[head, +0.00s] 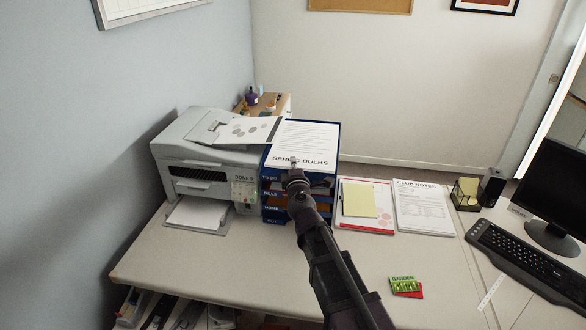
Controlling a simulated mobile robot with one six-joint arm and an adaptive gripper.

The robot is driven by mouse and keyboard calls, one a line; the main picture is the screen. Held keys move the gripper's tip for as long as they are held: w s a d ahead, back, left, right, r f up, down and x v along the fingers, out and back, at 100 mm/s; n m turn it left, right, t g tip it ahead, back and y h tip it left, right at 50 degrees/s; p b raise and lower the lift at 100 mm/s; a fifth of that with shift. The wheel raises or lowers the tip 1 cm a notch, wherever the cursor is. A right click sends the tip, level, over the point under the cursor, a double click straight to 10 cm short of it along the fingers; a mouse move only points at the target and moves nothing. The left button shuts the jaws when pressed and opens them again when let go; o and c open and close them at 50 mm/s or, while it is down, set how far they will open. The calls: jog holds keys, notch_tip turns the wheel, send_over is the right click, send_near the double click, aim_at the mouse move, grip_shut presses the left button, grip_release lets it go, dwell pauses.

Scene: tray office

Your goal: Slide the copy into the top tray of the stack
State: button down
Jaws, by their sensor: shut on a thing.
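The copy, a white sheet headed "SPRING BULBS" (305,140), is at the top of the blue tray stack (337,138), with its heading edge nearest me. My gripper (293,163) is shut on that near edge, in the middle of the heading. The sheet looks roughly flat and covers most of the stack's top. I cannot tell whether it rests in the top tray or hangs just above it. The stack's labelled front (270,194) shows several tiers, and my arm hides its middle and right part.
The grey printer (190,178) stands close left of the stack, with a sheet with grey ovals (245,130) on top and paper in its output (197,213). A yellow pad (360,200) and "CLUB NOTES" pages (422,207) lie to the right. The front desk is mostly clear.

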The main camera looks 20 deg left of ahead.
jog(key=shift+w+a+f+b, duration=0.35)
jog(key=shift+w+f+b, duration=0.6)
jog(key=shift+w, duration=0.6)
jog(key=shift+w+a+f+b, duration=0.4)
jog(key=shift+w+f+b, duration=0.55)
jog(key=shift+w, duration=0.55)
jog(key=shift+w+a+f+b, duration=0.35)
jog(key=shift+w+f+b, duration=0.6)
jog(key=shift+w, duration=0.6)
jog(key=c, duration=0.7)
grip_release()
jog(key=shift+s, duration=0.15)
jog(key=v, duration=1.1)
jog(key=shift+s+d, duration=0.25)
jog(key=shift+s, duration=0.05)
jog(key=shift+s, duration=0.1)
